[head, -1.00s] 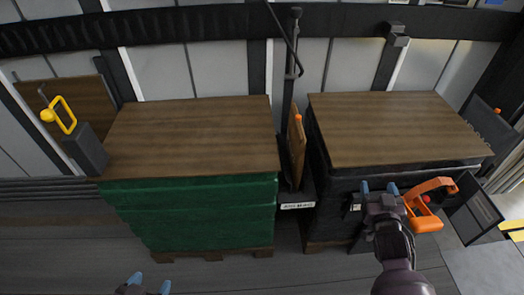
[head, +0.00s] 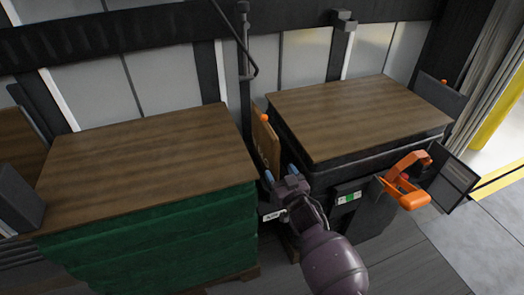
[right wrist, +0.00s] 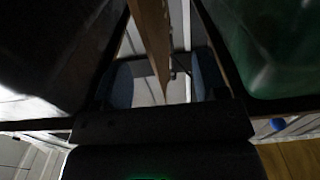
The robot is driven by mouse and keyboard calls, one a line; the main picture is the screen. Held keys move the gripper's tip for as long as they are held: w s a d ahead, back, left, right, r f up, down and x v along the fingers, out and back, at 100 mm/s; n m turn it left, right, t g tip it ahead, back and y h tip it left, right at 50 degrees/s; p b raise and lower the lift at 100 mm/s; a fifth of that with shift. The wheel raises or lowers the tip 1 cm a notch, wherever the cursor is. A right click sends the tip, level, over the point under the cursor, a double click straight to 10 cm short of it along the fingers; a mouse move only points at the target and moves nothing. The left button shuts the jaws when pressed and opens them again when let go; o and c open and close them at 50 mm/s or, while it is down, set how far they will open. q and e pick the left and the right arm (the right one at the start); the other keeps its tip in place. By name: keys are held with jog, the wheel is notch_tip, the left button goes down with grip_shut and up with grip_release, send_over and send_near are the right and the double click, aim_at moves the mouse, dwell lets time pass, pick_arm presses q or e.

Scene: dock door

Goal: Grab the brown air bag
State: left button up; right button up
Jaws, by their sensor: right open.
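The brown air bag (head: 265,145) stands upright, thin edge toward me, in the gap between the two loaded pallets, with an orange cap at its top. My right gripper (head: 281,173) is open at the front of this gap, just in front of the bag's lower part. In the right wrist view the bag (right wrist: 153,45) shows as a narrow brown strip ahead, between the two blue fingers (right wrist: 164,82). I cannot tell whether its edge is within the fingers' reach. My left gripper is out of view.
A green-wrapped load (head: 160,240) with a wooden top is on the left, a dark-wrapped load (head: 360,124) on the right; the gap between them is narrow. An orange tool (head: 404,188) and a dark panel (head: 449,178) stand near the right load. Floor is clear at lower right.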

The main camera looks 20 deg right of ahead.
aim_at(264, 148)
jog(key=shift+w, duration=1.05)
jog(key=w, duration=0.1)
jog(key=w+b, duration=0.1)
jog(key=w, duration=0.1)
jog(key=shift+d+f, duration=0.2)
jog(key=shift+d, duration=0.05)
jog(key=shift+w+r+b, duration=0.25)
jog(key=shift+w+b, duration=0.05)
jog(key=shift+w, duration=0.3)
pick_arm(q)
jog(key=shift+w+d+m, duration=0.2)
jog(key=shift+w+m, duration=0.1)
pick_arm(e)
jog(key=shift+c, duration=0.2)
